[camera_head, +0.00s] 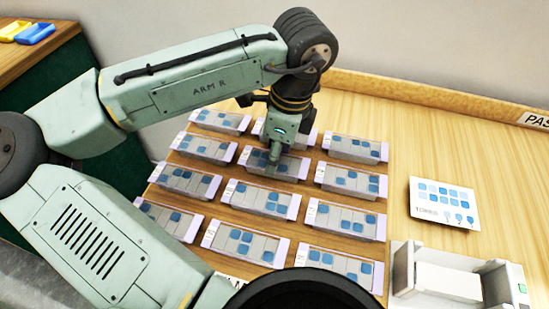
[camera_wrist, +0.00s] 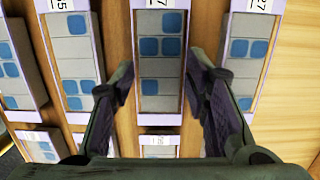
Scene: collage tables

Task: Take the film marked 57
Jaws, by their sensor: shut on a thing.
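Several films (camera_head: 345,217) lie in rows on the wooden table, each a grey strip with blue squares and pale lilac ends. My gripper (camera_head: 275,153) points down at the middle film (camera_head: 290,168) of the second row from the back. My gripper and arm hide part of the film in the head view.
Neighbouring films marked 45 (camera_wrist: 75,66) and 27 (camera_wrist: 247,25) lie close on both sides. A white card (camera_head: 443,204) with blue squares and a pale grey device (camera_head: 450,281) stand at right. Bare table lies between them and the films.

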